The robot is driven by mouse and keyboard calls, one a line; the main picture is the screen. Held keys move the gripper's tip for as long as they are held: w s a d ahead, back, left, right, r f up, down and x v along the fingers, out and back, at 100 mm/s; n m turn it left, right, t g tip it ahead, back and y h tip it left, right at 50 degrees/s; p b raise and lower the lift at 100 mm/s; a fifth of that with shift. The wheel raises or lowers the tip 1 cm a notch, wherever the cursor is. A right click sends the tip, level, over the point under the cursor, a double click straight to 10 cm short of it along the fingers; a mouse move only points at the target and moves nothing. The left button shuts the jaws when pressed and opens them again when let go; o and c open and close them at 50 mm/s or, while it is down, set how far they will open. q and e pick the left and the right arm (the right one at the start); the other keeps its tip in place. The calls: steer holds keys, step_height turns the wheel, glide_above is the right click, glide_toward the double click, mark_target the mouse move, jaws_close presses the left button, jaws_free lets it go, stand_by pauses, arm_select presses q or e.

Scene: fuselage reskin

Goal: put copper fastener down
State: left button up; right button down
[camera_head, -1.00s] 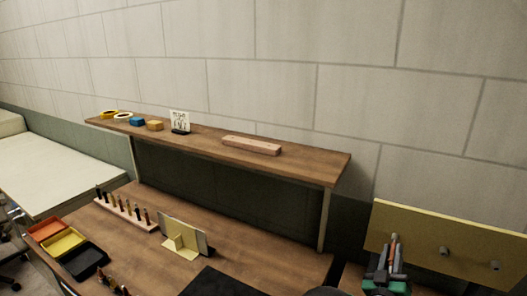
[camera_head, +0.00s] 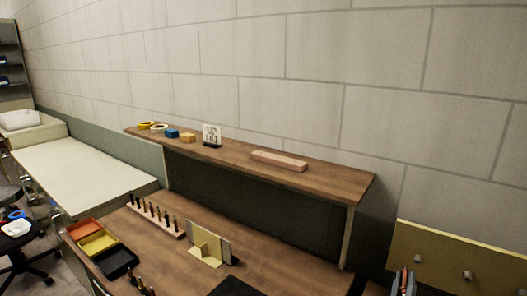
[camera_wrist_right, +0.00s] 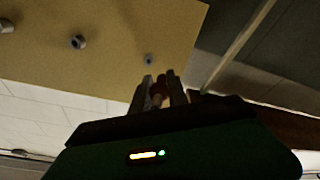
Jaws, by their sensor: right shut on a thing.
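My right gripper (camera_head: 403,284) is at the bottom right of the head view, in front of the tan panel (camera_head: 460,258). In the right wrist view its two fingers (camera_wrist_right: 158,92) are shut on a small reddish copper fastener (camera_wrist_right: 157,100), which is dim and partly hidden between them. The panel also shows in the wrist view (camera_wrist_right: 100,40), with several grey studs on it. My left gripper is not in view.
On the brown bench stand orange (camera_head: 83,230), yellow (camera_head: 98,243) and black (camera_head: 118,262) bins, a rack of several fasteners (camera_head: 157,220) and a yellow stand (camera_head: 205,245). A shelf (camera_head: 230,152) above carries tape rolls, small blocks and a pink bar (camera_head: 279,161).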

steer(key=s+a+f+n+t+y, duration=0.1)
steer(key=a+f+n+y, duration=0.1)
steer(key=a, duration=1)
steer(key=s+a+f+n+t+y, duration=0.1)
steer(key=a+y, duration=0.5)
steer(key=a, duration=0.6)
steer(key=s+a+f+n+t+y, duration=0.2)
steer(key=s+a+f+n+y, duration=0.1)
steer(key=a, duration=0.9)
step_height(320, 180, down, 3)
steer(key=shift+s+r+n+y, duration=0.15)
steer(key=shift+n+y, duration=0.35)
steer(key=shift+y, duration=0.2)
steer(key=w+d+r+m+g+h, duration=0.1)
steer(key=d+r+m+h, duration=0.1)
steer(key=d, duration=1.1)
steer(key=w+d+r+m+g+h, duration=0.1)
steer(key=d+r+h, duration=0.4)
steer(key=d, duration=0.8)
steer(key=w+d+r+m+g+h, duration=0.1)
steer(key=d+r+m+g+h, duration=0.2)
steer(key=d, duration=1.1)
steer(key=shift+w+r+m+h, duration=0.35)
steer(key=shift+m+h, duration=0.65)
steer(key=shift+h, duration=0.7)
steer(key=shift+s, duration=0.1)
